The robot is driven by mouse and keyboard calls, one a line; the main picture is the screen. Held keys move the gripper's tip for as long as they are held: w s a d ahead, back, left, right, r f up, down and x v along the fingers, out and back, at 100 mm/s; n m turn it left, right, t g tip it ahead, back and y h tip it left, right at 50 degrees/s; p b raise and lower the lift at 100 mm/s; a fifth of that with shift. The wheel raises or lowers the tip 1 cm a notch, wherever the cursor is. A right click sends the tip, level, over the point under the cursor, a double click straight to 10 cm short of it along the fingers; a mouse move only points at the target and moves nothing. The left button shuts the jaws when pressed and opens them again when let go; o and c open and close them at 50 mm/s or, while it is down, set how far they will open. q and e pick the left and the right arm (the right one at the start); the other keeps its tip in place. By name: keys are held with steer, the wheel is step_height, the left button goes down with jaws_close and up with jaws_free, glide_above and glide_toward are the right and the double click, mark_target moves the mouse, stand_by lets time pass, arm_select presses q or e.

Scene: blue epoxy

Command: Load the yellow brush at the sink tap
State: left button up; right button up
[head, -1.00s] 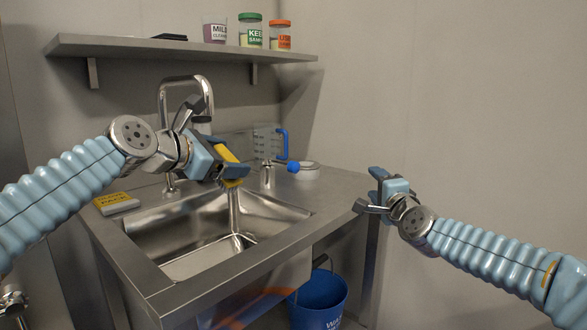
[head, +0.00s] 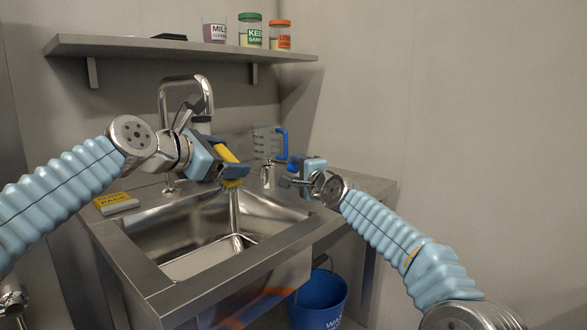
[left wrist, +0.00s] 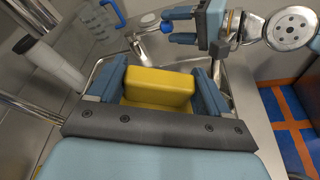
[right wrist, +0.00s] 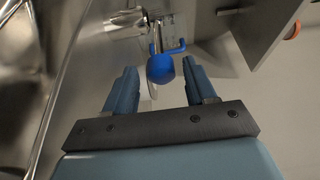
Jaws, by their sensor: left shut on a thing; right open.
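The yellow brush (head: 226,156) is in my left gripper (head: 234,171), held over the back of the sink (head: 190,237) near the tap spout (head: 209,98). The left wrist view shows the yellow block (left wrist: 158,86) between both fingers. My right gripper (head: 300,172) is open at the sink's back right corner. A short metal post (head: 268,174) with a blue ball knob (head: 292,166) stands there. In the right wrist view the knob (right wrist: 160,68) lies ahead, between the open fingertips and apparently not gripped. I cannot tell whether water runs.
A clear jug with a blue handle (head: 281,143) stands behind the knob. A shelf (head: 180,48) with several jars hangs above. A blue bucket (head: 319,300) stands below the sink.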

mark_target(280, 164)
steer(key=shift+x, duration=1.35)
steer(key=shift+c, duration=0.4)
jaws_close()
